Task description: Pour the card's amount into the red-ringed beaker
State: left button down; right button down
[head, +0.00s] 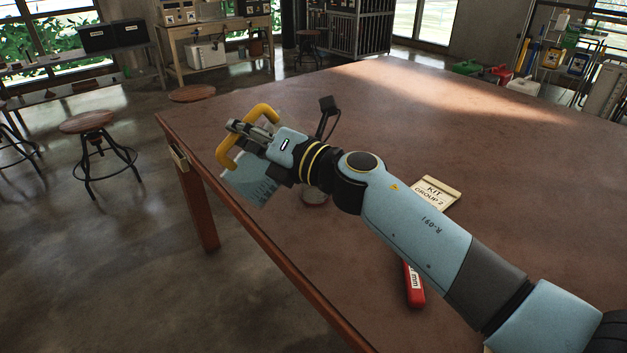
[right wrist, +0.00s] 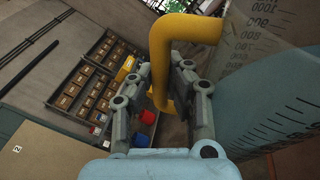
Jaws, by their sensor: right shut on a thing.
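A clear graduated jug (head: 252,183) with a yellow handle (head: 262,112) hangs tilted from my right gripper (head: 246,131), seen over the table's left edge. In the right wrist view the fingers (right wrist: 163,78) are shut around the yellow handle (right wrist: 187,40), and the jug's wall with its scale (right wrist: 272,110) fills the right side, pale blue in its lower part. A small glass vessel (head: 315,196) stands on the table, mostly hidden behind my right arm; no red ring shows on it. A card reading "KIT GROUP 2" (head: 436,193) lies beside the arm. My left gripper is out of view.
The brown table (head: 480,130) is clear towards the back and right. A red object marked "min" (head: 413,284) lies partly under my right forearm. Stools (head: 88,124) and benches stand beyond the table. Several coloured containers (head: 497,74) stand at the far right.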

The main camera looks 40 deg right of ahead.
aim_at(252, 118)
jog(key=shift+d+r, duration=0.3)
jog(key=shift+r, duration=0.1)
jog(key=shift+d+r+m, duration=0.15)
jog(key=shift+r+m, duration=0.1)
jog(key=shift+m, duration=0.15)
dwell(0.4)
jog(key=shift+d+r+t+p, duration=0.2)
jog(key=shift+r+t+p, duration=0.05)
jog(key=shift+t+p, duration=0.05)
jog(key=shift+m, duration=0.3)
jog(key=shift+d+r, duration=0.1)
jog(key=shift+r, duration=0.05)
jog(key=shift+d+r+m, duration=0.15)
jog(key=shift+r+m, duration=0.05)
jog(key=shift+m, duration=0.1)
dwell(1.2)
